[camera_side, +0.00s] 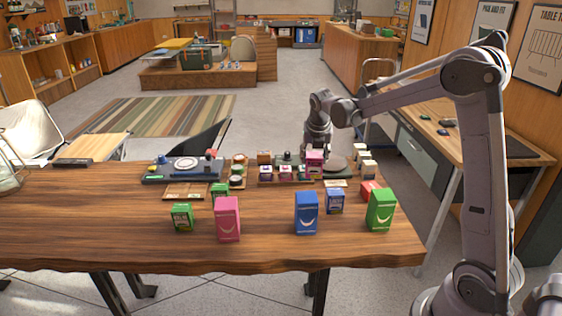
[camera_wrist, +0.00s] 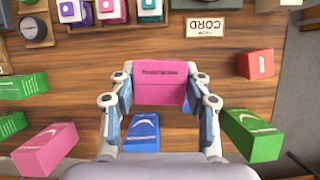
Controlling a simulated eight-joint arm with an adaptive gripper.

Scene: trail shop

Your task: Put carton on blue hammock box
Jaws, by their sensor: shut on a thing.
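My gripper (camera_side: 317,146) is shut on a pink carton (camera_side: 315,163), holding it at the back part of the wooden table. In the wrist view the carton (camera_wrist: 160,86) sits between the two fingers of my gripper (camera_wrist: 160,93). The blue hammock box (camera_side: 306,213) stands upright near the table's front edge, with a pale hammock mark on its face. It is in front of and apart from the held carton in the side view. In the wrist view the blue box (camera_wrist: 143,130) shows between the fingers, below the carton, partly covered.
A pink box (camera_side: 228,219), a green box (camera_side: 381,210), a smaller blue box (camera_side: 335,202) and small green boxes (camera_side: 182,217) stand nearby. A red box (camera_side: 370,190) lies at the right. The table's left front is clear.

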